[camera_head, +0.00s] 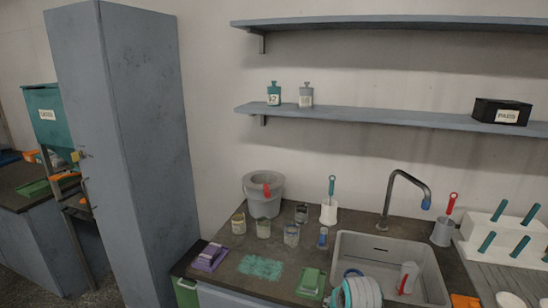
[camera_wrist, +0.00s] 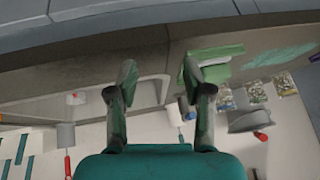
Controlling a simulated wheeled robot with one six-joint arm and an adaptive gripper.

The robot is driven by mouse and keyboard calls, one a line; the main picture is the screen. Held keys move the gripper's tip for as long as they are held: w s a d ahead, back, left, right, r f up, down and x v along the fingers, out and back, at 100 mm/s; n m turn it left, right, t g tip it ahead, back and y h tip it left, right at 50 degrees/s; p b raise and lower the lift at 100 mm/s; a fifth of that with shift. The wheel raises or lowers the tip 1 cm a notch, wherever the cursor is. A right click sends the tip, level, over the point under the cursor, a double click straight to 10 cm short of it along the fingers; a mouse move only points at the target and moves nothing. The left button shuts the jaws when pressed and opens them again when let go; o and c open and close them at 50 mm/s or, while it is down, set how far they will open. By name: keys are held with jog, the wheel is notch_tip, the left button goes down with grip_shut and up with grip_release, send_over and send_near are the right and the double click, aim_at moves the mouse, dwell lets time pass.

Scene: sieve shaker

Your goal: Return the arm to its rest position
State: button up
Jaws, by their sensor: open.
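My gripper (camera_wrist: 159,74) is open in the wrist view, its two dark fingers apart with nothing between them. The fingers show against the counter front and the edge of the sink (camera_wrist: 85,80), with a green object (camera_wrist: 214,60) just beyond the right finger. In the head view, a rounded grey and teal part of my arm (camera_head: 358,292) shows at the bottom, in front of the sink (camera_head: 343,262). The gripper itself cannot be made out in the head view.
The counter holds a grey bucket (camera_head: 264,195), several glass jars (camera_head: 291,235), a purple block (camera_head: 210,257) and a green block (camera_head: 311,283). A curved faucet (camera_head: 404,180) rises behind the sink. A tall grey cabinet (camera_head: 135,150) stands left; a shelf (camera_head: 370,116) hangs above.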

jog(key=s+f+n+t, duration=0.1)
jog(key=s+f, duration=0.6)
jog(key=s, duration=0.2)
jog(key=s+f+t, duration=0.2)
jog(key=s+f, duration=0.5)
jog(key=s, duration=0.3)
jog(key=s+n+t, duration=0.1)
jog(key=s+t, duration=0.1)
jog(key=s, duration=1.4)
jog(key=s+r+n+t, duration=0.1)
jog(key=s+r+t, duration=0.2)
jog(key=s+r, duration=1.4)
jog(key=s, duration=0.3)
jog(key=shift+s+d+n, duration=0.15)
jog(key=shift+n, duration=0.15)
jog(key=shift+o, duration=0.4)
